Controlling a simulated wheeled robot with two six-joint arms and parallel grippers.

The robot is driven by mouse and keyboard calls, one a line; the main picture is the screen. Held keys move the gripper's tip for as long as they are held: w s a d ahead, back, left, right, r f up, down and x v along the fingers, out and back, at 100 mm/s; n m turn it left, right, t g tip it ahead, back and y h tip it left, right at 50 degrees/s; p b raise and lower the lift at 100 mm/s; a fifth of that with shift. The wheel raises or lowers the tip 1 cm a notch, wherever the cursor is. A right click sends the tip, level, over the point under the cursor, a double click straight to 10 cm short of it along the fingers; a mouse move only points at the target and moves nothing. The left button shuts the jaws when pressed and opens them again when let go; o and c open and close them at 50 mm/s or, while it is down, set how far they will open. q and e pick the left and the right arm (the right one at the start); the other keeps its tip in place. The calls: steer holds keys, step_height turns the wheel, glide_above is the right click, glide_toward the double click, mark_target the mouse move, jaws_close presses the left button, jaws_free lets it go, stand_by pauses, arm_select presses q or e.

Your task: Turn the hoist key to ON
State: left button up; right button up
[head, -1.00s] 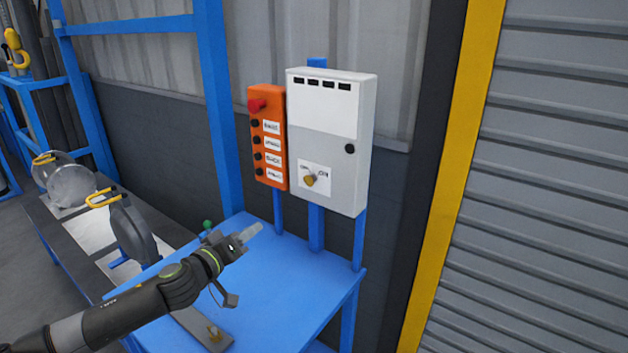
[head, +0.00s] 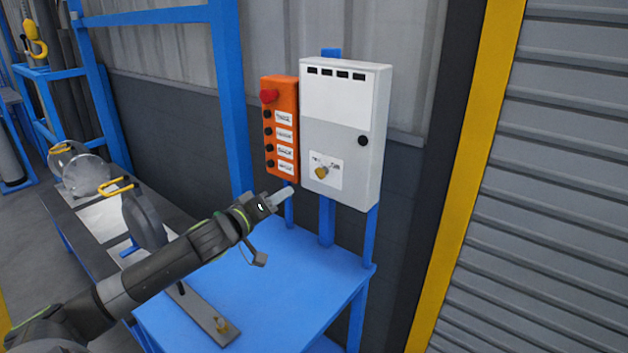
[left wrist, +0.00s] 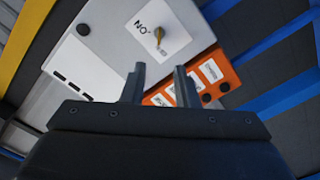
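The brass hoist key (head: 321,172) sits in a white label plate low on the front of the grey control box (head: 340,125). The key also shows in the left wrist view (left wrist: 159,37), beside printed letters that appear upside down; the rest of the lettering is too small to read. My left gripper (head: 284,196) is below and left of the key, apart from it, in front of the box's lower edge. In the left wrist view its two fingers (left wrist: 160,82) stand apart with nothing between them. My right gripper is not in view.
An orange button station (head: 281,130) with a red knob is mounted left of the box. A blue table (head: 270,290) stands below, with a flat grey bar (head: 205,315) on it. A dark bench (head: 85,225) with round metal parts is at left. A ribbed shutter (head: 560,180) is at right.

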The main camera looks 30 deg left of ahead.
mark_target(321, 173)
arm_select(q)
steer(key=w+d, duration=0.1)
steer(key=w, duration=1.1)
steer(key=shift+w, duration=0.4)
jaws_close()
